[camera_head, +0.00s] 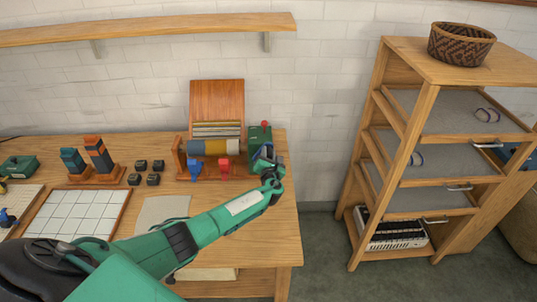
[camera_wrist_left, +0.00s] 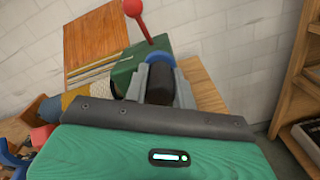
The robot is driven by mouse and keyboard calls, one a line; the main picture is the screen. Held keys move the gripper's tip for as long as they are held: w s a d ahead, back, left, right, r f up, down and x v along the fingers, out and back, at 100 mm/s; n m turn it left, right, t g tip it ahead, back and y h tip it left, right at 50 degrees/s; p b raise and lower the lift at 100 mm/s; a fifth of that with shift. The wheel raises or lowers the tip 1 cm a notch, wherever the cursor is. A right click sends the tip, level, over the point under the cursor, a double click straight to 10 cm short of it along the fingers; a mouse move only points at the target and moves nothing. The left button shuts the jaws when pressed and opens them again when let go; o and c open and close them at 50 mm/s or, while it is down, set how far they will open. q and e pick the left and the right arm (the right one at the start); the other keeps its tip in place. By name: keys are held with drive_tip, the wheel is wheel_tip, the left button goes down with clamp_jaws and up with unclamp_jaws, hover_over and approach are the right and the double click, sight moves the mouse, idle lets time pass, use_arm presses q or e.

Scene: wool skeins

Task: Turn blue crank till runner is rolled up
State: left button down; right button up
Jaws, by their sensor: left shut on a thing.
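My left gripper (camera_head: 266,160) reaches in from the left to the right end of a wooden roller stand. In the left wrist view its fingers (camera_wrist_left: 160,85) are shut on a dark, rounded handle. Behind the handle shows the blue crank (camera_wrist_left: 157,57), mostly hidden by the fingers, beside a green box (camera_wrist_left: 124,72). In the head view the green box (camera_head: 258,135) stands at the right end of a grey, yellow and blue roll (camera_head: 210,147), which seems to be the runner. Pale strips (camera_head: 216,129) lie behind the roll, below an upright brown board (camera_head: 217,98). My right gripper is out of view.
A lever with a red knob (camera_wrist_left: 133,8) rises from the green box. Blue (camera_head: 195,167) and red (camera_head: 224,166) pieces stand before the roll. Several black blocks (camera_head: 153,179) and a white tiled tray (camera_head: 75,213) lie left. A shelf unit (camera_head: 440,62) stands right, beyond a floor gap.

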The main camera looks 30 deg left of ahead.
use_arm(q)
drive_tip(key=shift+s+f, duration=0.1)
drive_tip(key=shift+f, duration=0.1)
drive_tip(key=c, duration=1.2)
unclamp_jaws()
drive_tip(key=shift+c, duration=0.2)
drive_tip(key=shift+o, duration=0.5)
drive_tip(key=shift+r, duration=0.1)
drive_tip(key=b+v, duration=0.2)
drive_tip(key=v, duration=1.1)
drive_tip(key=shift+s+d, duration=0.2)
drive_tip(key=shift+s, duration=0.15)
